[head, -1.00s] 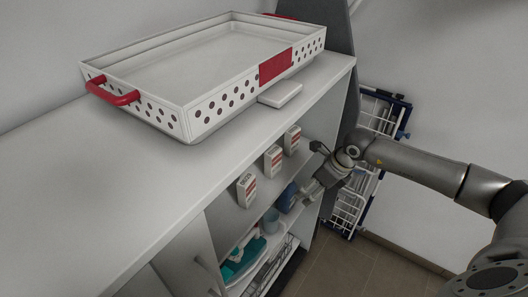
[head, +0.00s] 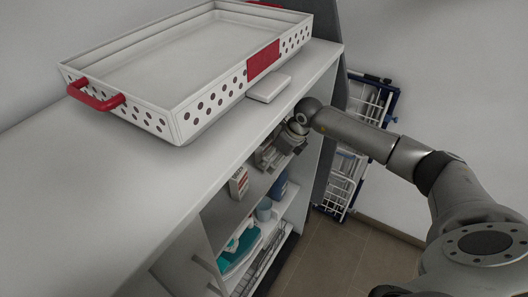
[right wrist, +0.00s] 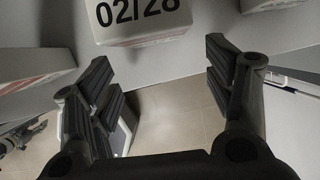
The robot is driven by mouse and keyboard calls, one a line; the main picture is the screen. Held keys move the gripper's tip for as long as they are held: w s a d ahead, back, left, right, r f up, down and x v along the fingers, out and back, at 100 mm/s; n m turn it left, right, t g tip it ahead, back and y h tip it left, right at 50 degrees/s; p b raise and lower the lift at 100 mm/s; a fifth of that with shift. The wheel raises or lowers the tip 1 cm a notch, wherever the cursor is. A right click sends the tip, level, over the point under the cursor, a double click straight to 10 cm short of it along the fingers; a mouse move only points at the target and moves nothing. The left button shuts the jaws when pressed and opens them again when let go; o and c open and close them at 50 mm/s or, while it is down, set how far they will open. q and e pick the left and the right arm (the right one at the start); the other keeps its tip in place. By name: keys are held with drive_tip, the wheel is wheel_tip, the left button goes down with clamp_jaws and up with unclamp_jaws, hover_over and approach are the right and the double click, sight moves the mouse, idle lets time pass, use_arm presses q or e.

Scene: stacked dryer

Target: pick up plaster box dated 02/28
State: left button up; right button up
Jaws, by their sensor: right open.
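The plaster box dated 02/28 (right wrist: 140,20) is at the top middle of the right wrist view, its black print readable and its upper part cut off. My right gripper (right wrist: 160,78) is open, its two fingers spread left and right of the box's line, with nothing between the tips. The box lies just beyond the fingertips. In the head view my right gripper (head: 272,154) reaches into the upper shelf and largely hides the boxes there. A white and red plaster box (head: 238,182) stands clear of it, nearer the camera. My left gripper is not in view.
In the right wrist view other boxes flank the dated one, at left (right wrist: 32,62) and upper right (right wrist: 268,4). The cabinet top (head: 150,185) overhangs the shelf and carries a white tray (head: 165,128). Blue containers (head: 279,186) stand on the lower shelf.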

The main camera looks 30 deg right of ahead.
drive_tip(key=w, duration=0.1)
drive_tip(key=w+a, duration=0.1)
drive_tip(key=shift+w+a+r+p, duration=0.15)
drive_tip(key=shift+w+a+p, duration=0.15)
drive_tip(key=shift+w, duration=0.1)
drive_tip(key=shift+p+x, duration=0.45)
drive_tip(key=shift+x, duration=0.75)
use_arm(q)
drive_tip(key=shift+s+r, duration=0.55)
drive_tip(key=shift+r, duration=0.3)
use_arm(e)
drive_tip(key=shift+w+f, duration=0.1)
drive_tip(key=shift+f, duration=0.35)
drive_tip(key=shift+c, duration=0.4)
drive_tip(key=c, duration=0.8)
